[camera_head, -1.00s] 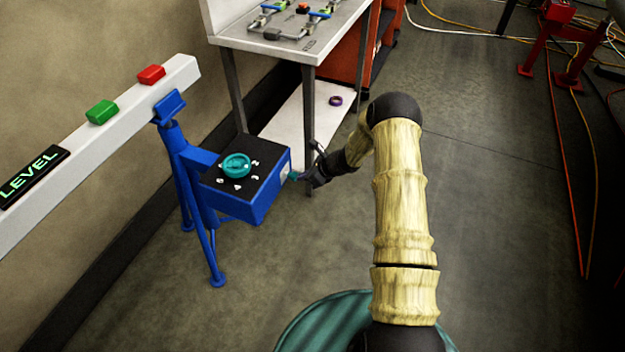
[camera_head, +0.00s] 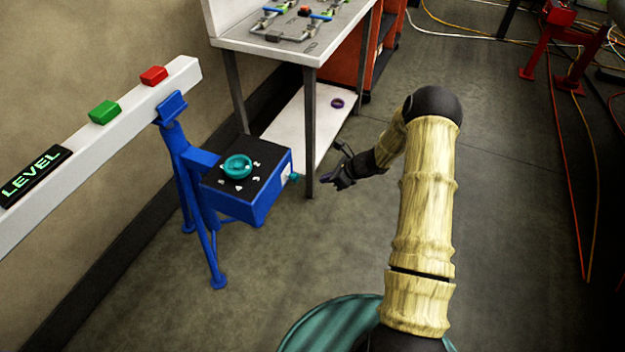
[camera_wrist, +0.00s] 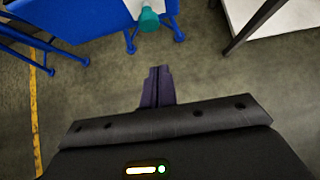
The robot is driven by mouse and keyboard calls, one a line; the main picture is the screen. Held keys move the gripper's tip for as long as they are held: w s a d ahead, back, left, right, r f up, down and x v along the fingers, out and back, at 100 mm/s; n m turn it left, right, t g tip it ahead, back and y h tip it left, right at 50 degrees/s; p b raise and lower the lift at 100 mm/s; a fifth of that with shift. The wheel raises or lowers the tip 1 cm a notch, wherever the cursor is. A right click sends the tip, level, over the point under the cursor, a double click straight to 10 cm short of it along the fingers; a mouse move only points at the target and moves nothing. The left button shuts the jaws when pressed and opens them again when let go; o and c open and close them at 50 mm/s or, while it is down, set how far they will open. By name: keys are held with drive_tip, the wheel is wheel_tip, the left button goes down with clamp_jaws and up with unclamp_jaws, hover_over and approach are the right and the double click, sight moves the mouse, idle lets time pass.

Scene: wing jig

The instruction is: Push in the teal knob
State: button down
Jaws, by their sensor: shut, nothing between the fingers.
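The teal knob (camera_head: 294,178) sticks out from a pale plate on the right side of the blue box (camera_head: 245,203). In the wrist view the knob (camera_wrist: 148,19) shows at the top, beyond the fingertips. My gripper (camera_head: 334,184) is to the right of the knob, with a clear gap between them. Its fingers (camera_wrist: 158,74) are together and hold nothing. A larger teal dial (camera_head: 237,166) with white marks around it sits on the box's black top.
A steel bench (camera_head: 290,45) with a white lower shelf (camera_head: 308,112) stands behind the box; its near leg (camera_head: 309,150) is close to the gripper. A white beam (camera_head: 130,115) with green and red blocks runs at left.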

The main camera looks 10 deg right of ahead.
drive_tip(key=v, duration=0.5)
drive_tip(key=shift+s+a+r, duration=0.2)
drive_tip(key=s+a+r+n+g+h+p, duration=0.1)
drive_tip(key=s+a+r+n+h+p, duration=0.1)
drive_tip(key=s+r+n, duration=0.6)
drive_tip(key=s+a+r+n+h+p, duration=0.2)
drive_tip(key=s+r+n+p, duration=0.3)
drive_tip(key=s+r+n, duration=0.3)
drive_tip(key=s+a+r+n+g+h+p, duration=0.1)
drive_tip(key=s+a+r+n+h+p, duration=0.1)
drive_tip(key=s+r+n, duration=0.7)
wheel_tip(320, 180, up, 6)
drive_tip(key=shift+s+f+g+h+p, duration=0.15)
drive_tip(key=shift+s+g+h+p, duration=0.3)
drive_tip(key=shift+p, duration=0.8)
